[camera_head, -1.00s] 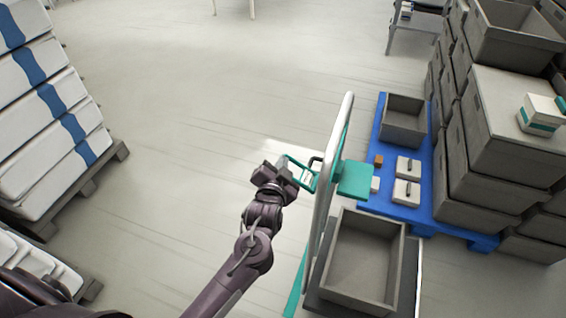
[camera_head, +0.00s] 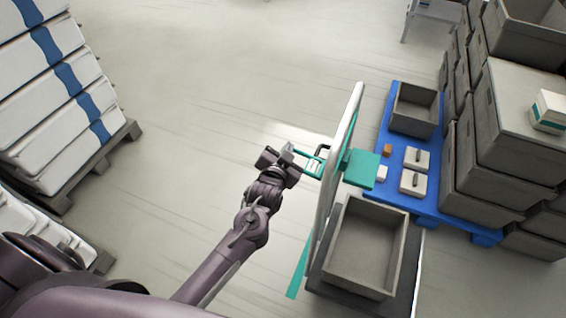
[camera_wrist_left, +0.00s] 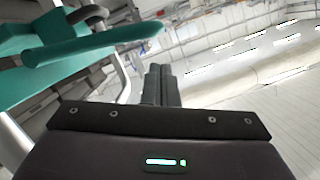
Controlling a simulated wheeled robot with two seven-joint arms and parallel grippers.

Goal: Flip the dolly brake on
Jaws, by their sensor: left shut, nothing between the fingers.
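The dolly (camera_head: 316,288) is a dark platform with a pale upright handle frame (camera_head: 347,120) and teal fittings. A teal bracket (camera_head: 309,172) juts left from the frame, with a black, bent lever (camera_head: 320,151) by it. In the left wrist view, the black lever (camera_wrist_left: 88,14) and a teal bar (camera_wrist_left: 100,43) are at upper left. I cannot tell the brake's setting. My left gripper (camera_head: 288,152) is shut and empty, just left of the bracket; its closed fingers also show in the left wrist view (camera_wrist_left: 160,85). Whether it touches the bracket is unclear. My right gripper is out of view.
A grey open crate (camera_head: 362,290) sits on the dolly. To its right, a blue pallet (camera_head: 385,195) holds another crate and small boxes, beside stacked grey bins (camera_head: 515,120). Stacked white sacks (camera_head: 50,90) stand on a pallet at left. The floor between is clear.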

